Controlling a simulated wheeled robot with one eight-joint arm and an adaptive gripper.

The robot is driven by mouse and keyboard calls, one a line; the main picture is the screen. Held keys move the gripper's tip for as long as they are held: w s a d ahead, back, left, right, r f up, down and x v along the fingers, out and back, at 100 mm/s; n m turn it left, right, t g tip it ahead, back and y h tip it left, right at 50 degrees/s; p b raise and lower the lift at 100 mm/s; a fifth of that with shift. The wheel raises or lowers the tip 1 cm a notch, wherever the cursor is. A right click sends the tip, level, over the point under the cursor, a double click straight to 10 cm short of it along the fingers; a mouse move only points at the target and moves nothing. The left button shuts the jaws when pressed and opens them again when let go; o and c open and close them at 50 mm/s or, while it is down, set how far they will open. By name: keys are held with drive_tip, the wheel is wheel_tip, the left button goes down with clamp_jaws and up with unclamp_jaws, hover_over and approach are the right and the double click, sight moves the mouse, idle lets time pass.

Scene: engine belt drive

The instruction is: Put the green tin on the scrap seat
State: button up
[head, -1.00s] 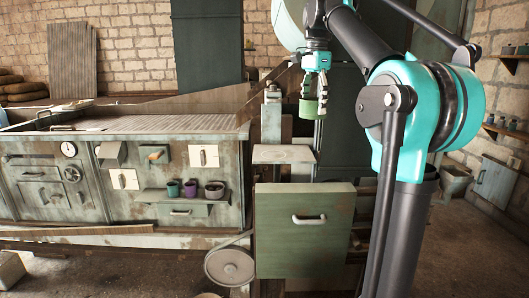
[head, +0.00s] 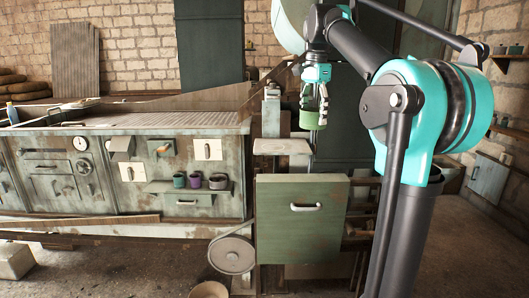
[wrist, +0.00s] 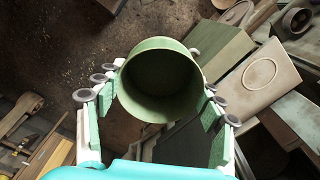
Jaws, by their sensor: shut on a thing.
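The green tin (head: 309,121) is held upright in my gripper (head: 314,105), to the right of and a little above the scrap seat. In the wrist view the open-topped, hollow tin (wrist: 160,85) sits between the two fingers of my gripper (wrist: 160,98), which press on its sides. I take the scrap seat to be the small pale plate (head: 282,146) above the green drawer front. In the wrist view this plate (wrist: 240,93) carries a ring outline, lies right of the tin and looks bare.
A green drawer front with a handle (head: 302,222) stands below the plate. A post (head: 271,112) rises behind it. Left is a long workbench (head: 110,131) with several small pots on a ledge (head: 160,187). A pulley wheel (head: 232,254) is low down. Open floor lies in front.

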drive_tip(key=w+d+f+n, duration=0.1)
drive_tip(key=f+n, duration=0.3)
drive_tip(key=f, duration=1.1)
drive_tip(key=w+d+f+n, duration=0.1)
drive_tip(key=w+f+n, duration=0.3)
drive_tip(key=f, duration=1.2)
drive_tip(key=w+d+f+n, duration=0.1)
drive_tip(key=w+f+n, duration=0.2)
drive_tip(key=f, duration=1.3)
drive_tip(key=shift+w+d+n, duration=0.25)
drive_tip(key=shift+d+n, duration=0.15)
drive_tip(key=shift+n, duration=0.3)
drive_tip(key=shift+f, duration=0.4)
drive_tip(key=s+f, duration=0.5)
drive_tip(key=f, duration=0.2)
drive_tip(key=shift+s, duration=0.25)
